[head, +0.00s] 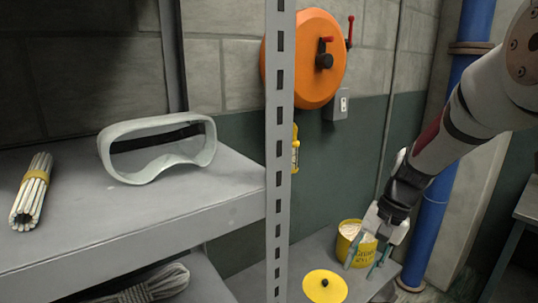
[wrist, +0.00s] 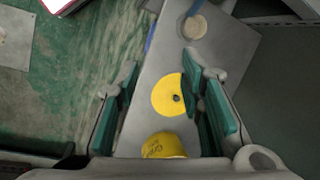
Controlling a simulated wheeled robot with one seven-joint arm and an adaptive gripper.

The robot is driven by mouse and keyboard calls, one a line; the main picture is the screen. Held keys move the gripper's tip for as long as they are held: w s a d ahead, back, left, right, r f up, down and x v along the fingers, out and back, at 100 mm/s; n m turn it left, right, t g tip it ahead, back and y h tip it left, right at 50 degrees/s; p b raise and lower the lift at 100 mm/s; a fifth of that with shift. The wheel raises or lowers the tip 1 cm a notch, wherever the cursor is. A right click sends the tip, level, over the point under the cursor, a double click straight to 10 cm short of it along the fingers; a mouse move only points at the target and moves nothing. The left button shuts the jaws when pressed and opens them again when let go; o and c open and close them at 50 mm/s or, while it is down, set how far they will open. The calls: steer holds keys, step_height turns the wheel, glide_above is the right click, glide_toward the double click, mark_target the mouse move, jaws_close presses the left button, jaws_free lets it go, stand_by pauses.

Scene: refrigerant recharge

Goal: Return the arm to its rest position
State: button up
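My gripper (head: 366,262) hangs at the lower end of my arm at the right of the head view, pointing down. Its teal-padded fingers are spread apart in the wrist view (wrist: 162,66), with nothing held between them. In the head view it overlaps a yellow tub (head: 350,229) with pale contents and printed lettering. I cannot tell whether they touch. The tub's side shows at the bottom of the wrist view (wrist: 164,145). A flat yellow disc (head: 325,287) with a dark knob lies on the grey bench and shows beyond the fingers in the wrist view (wrist: 167,95).
A metal shelf (head: 150,228) at left holds a goggle frame (head: 113,158) and a tied bundle of sticks (head: 33,190). Its upright post (head: 279,130) stands left of the bench. An orange reel (head: 300,58) hangs on the wall. A blue pipe (head: 436,215) runs behind my arm.

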steer(key=s+a+r+n+t+h, duration=0.2)
steer(key=s+r+n, duration=0.1)
steer(key=s+r, duration=0.75)
steer(key=s+r+n+t+h, duration=0.1)
steer(key=s+r+n+t, duration=0.2)
steer(key=s, duration=1)
steer(key=shift+s+d+r+h, duration=0.15)
steer(key=shift+s+d+h, duration=0.05)
steer(key=shift+h, duration=0.1)
steer(key=shift+o, duration=0.6)
